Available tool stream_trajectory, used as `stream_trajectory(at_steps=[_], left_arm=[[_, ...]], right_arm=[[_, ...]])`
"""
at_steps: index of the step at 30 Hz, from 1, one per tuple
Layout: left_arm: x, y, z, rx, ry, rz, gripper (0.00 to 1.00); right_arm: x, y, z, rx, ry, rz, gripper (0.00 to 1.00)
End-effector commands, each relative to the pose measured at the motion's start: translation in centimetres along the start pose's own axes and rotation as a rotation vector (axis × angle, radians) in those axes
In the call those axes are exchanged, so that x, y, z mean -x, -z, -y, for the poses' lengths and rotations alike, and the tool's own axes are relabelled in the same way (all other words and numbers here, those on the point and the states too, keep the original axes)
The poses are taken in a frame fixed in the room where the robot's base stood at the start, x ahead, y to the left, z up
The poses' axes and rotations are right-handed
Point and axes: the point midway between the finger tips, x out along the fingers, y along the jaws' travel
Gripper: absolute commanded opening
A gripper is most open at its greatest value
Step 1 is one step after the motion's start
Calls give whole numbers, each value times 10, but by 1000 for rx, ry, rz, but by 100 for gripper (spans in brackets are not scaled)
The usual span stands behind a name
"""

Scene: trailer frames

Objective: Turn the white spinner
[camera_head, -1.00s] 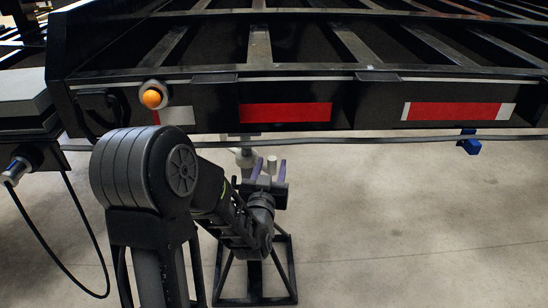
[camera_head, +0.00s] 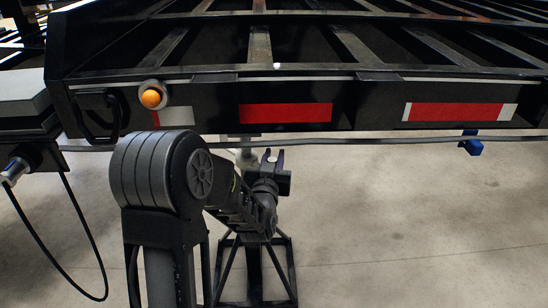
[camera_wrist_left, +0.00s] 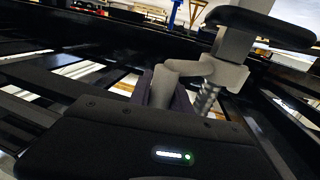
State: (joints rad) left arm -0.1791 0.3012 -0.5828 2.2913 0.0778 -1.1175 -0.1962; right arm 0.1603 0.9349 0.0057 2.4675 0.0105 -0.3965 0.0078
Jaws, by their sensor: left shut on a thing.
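The white spinner shows close up in the left wrist view, with a pale hub (camera_wrist_left: 226,73) and a crank arm bent toward my gripper. A threaded rod shows just below the hub. My left gripper (camera_wrist_left: 172,90) is shut on the spinner's handle, with dark purple fingers around its end. In the head view my left gripper (camera_head: 274,158) is under the trailer's rear edge, with a pale bit of the spinner (camera_head: 267,155) between its fingers. The rest of the spinner is mostly hidden there. My right gripper is out of view.
The black trailer frame (camera_head: 380,118) with red reflectors spans the view above my gripper. A cable (camera_head: 400,139) runs along its lower edge. A black stand (camera_head: 285,270) is on the floor below my arm. Open concrete floor (camera_head: 420,220) lies to the right.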

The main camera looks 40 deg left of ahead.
Motion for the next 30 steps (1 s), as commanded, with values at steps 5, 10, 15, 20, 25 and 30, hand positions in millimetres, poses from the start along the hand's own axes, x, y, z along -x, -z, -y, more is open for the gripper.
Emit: stream_trajectory(at_steps=[5,10,15,20,25,30], left_arm=[[0,0,0,0,0,0,3],[0,0,0,0,0,0,0],[0,0,0,0,0,0,0],[0,0,0,0,0,0,0],[0,0,0,0,0,0,0],[0,0,0,0,0,0,0]], right_arm=[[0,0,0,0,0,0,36],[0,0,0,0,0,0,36],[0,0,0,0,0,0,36],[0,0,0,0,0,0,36],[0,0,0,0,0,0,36],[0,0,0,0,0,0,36]])
